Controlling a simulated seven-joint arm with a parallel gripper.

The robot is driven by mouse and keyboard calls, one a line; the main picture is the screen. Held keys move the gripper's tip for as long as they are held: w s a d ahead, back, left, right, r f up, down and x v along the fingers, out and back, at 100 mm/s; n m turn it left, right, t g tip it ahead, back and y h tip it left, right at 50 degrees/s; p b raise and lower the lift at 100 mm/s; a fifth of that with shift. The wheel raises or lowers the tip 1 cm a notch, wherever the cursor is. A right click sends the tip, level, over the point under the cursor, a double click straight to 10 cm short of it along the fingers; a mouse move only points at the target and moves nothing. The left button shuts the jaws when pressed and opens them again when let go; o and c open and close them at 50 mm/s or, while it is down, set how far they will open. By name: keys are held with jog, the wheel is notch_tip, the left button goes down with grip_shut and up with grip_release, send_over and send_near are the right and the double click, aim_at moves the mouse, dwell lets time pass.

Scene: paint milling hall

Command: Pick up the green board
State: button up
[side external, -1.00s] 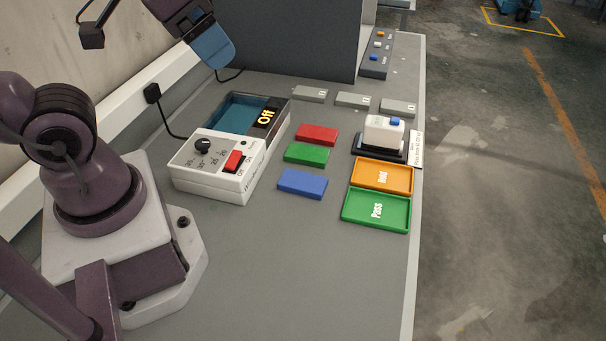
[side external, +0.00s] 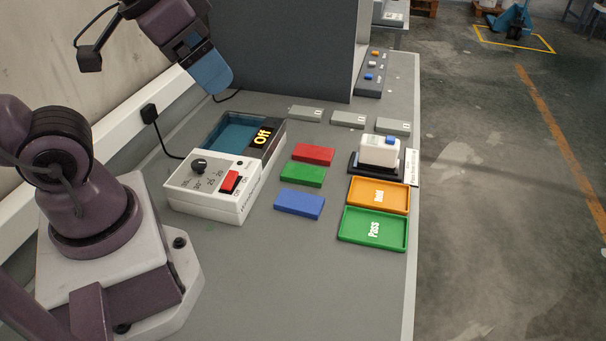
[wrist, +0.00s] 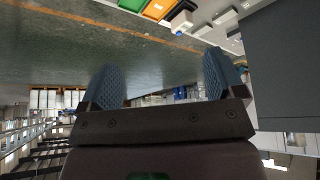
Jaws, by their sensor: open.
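The green board (side external: 303,175) lies flat on the grey bench between a red board (side external: 314,154) and a blue board (side external: 299,203). My gripper (side external: 210,75) is raised at the upper left, above the far end of the bench and well apart from the green board. In the wrist view my gripper (wrist: 164,82) shows two blue fingers spread wide with nothing between them. The green board cannot be made out in the wrist view.
A white control box (side external: 212,186) with a dark bath reading "Off" stands left of the boards. An orange "Hold" tray (side external: 354,203), a green "Pass" tray (side external: 345,232) and a white device (side external: 379,151) stand right. The front bench (side external: 290,285) is clear.

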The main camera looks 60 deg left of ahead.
notch_tip(320, 180, down, 4)
jog(key=w+a+g, duration=0.2)
jog(key=w+g, duration=0.1)
jog(key=m+g, duration=0.3)
jog(key=m, duration=0.6)
send_near(304, 172)
notch_tip(304, 172, down, 9)
jog(key=shift+s+a+f, duration=0.1)
jog(key=shift+s, duration=0.05)
jog(key=shift+c, duration=0.2)
jog(key=c, duration=1)
